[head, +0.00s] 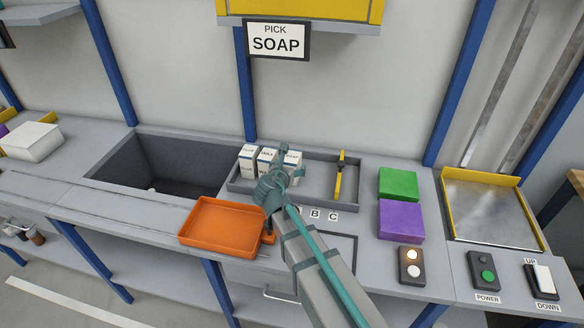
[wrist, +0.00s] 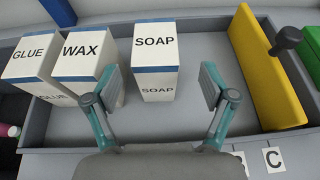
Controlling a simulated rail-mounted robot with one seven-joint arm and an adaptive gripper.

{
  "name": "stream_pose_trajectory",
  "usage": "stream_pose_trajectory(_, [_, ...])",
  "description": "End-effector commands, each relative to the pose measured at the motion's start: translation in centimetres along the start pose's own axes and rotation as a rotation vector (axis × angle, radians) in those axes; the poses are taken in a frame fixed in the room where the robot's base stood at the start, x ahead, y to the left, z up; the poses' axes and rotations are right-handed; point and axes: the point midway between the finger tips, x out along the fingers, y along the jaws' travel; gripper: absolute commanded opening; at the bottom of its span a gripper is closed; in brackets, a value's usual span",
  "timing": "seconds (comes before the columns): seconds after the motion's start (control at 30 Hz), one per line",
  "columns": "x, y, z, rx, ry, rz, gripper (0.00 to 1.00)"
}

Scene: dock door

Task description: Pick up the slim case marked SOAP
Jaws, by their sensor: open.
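The white SOAP case (wrist: 155,62) with a blue band stands upright in the grey tray (wrist: 185,126), right of the WAX case (wrist: 86,55) and the GLUE case (wrist: 35,58). In the wrist view my gripper (wrist: 160,84) is open, with one finger on each side of the SOAP case's near end; no clear contact shows. The left finger is close to the WAX case. In the head view my gripper (head: 283,168) partly hides the SOAP case (head: 295,161). A sign reading PICK SOAP (head: 276,40) hangs above.
A yellow divider (wrist: 262,70) with a dark knob stands right of the SOAP case, with a gap between. An orange tray (head: 218,226) sits front left, beside a sunken bin (head: 165,168). Green (head: 398,184) and purple (head: 401,221) boxes are at right.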

Motion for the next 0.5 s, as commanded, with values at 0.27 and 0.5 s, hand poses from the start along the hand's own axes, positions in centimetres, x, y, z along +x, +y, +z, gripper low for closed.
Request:
stream_pose_trajectory(0.27, [2.1,0.2,-0.1,0.001,0.001,0.001,0.83])
stream_pose_trajectory(0.5, [5.2,0.7,-0.4,0.001,0.001,-0.001,0.83])
